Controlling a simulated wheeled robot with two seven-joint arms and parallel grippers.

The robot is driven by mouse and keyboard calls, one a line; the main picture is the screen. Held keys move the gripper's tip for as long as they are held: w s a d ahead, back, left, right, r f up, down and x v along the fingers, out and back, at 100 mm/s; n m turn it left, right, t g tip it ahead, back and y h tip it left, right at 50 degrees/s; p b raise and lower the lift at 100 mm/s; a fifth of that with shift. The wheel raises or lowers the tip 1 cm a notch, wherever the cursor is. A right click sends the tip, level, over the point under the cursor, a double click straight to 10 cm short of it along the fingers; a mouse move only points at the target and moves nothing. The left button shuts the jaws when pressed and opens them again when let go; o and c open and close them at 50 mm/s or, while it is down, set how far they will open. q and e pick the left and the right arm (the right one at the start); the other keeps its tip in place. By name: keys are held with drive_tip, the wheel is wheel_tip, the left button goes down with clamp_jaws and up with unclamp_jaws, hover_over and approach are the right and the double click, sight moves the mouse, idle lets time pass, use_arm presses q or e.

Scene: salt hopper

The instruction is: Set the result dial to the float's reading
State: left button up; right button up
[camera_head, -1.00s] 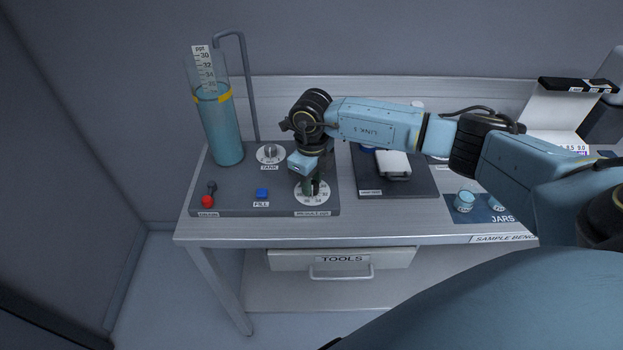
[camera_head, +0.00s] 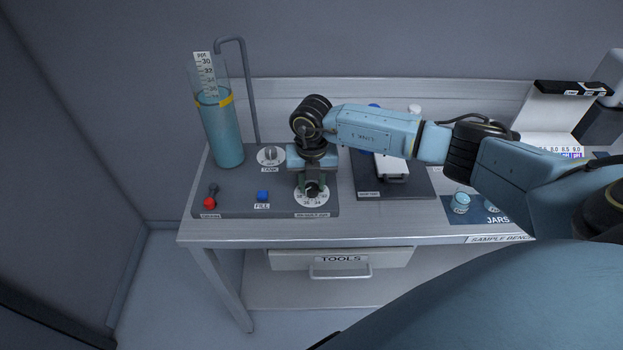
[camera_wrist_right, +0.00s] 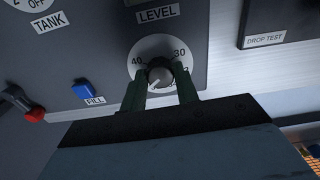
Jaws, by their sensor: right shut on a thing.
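The result dial (camera_head: 311,196) is a white numbered disc with a dark knob at the front right of the grey panel. My right gripper (camera_head: 312,188) comes down over it from above, shut on the knob. In the right wrist view the two green fingers (camera_wrist_right: 160,88) sit on either side of the grey knob (camera_wrist_right: 160,76), with 40 and 30 readable on the disc (camera_wrist_right: 150,50). The clear cylinder (camera_head: 224,140) holds blue liquid, with a yellow float ring (camera_head: 213,101) near the lower end of the visible scale (camera_head: 208,75). The exact reading is too small to tell. My left gripper is not in view.
The tank dial (camera_head: 271,155), blue fill button (camera_head: 262,196) and red-tipped lever (camera_head: 209,202) share the panel (camera_head: 235,205). A tools drawer (camera_head: 290,261) is below the bench top.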

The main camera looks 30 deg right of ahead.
sight(312, 186)
drive_tip(key=shift+r+m+p, duration=0.1)
drive_tip(key=shift+m+p, duration=0.4)
drive_tip(key=shift+m, duration=1.1)
drive_tip(key=o, duration=1)
drive_tip(key=shift+c, duration=0.2)
wheel_tip(312, 186, up, 13)
drive_tip(key=b, duration=0.1)
drive_tip(key=shift+r, duration=0.15)
